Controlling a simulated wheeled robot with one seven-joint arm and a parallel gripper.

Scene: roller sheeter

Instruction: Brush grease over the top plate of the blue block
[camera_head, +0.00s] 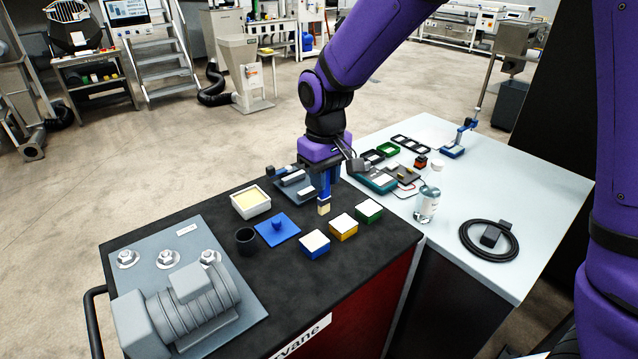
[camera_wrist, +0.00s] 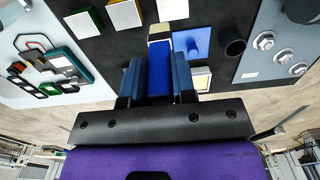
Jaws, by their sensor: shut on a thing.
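My gripper (camera_head: 328,180) is shut on the blue handle of a brush (camera_wrist: 158,72), which points down. Its pale bristles (camera_head: 323,209) are over the dark worktop, just behind the blocks and apart from them in the picture. The blue block (camera_head: 314,246) has a plain white top plate and is the nearest of three blocks. In the wrist view, its white top (camera_wrist: 173,8) is cut by the upper edge, beyond the bristles. A white tub of pale yellow grease (camera_head: 265,211) stands open at the left; in the wrist view my gripper partly hides it.
A yellow block (camera_head: 343,230) and a green block (camera_head: 368,212) stand beside the blue one. A blue lid with a knob (camera_head: 277,228) and a black cup (camera_head: 245,240) lie left. A grey motor (camera_head: 185,305) fills the left front; a bottle (camera_head: 427,205) stands right.

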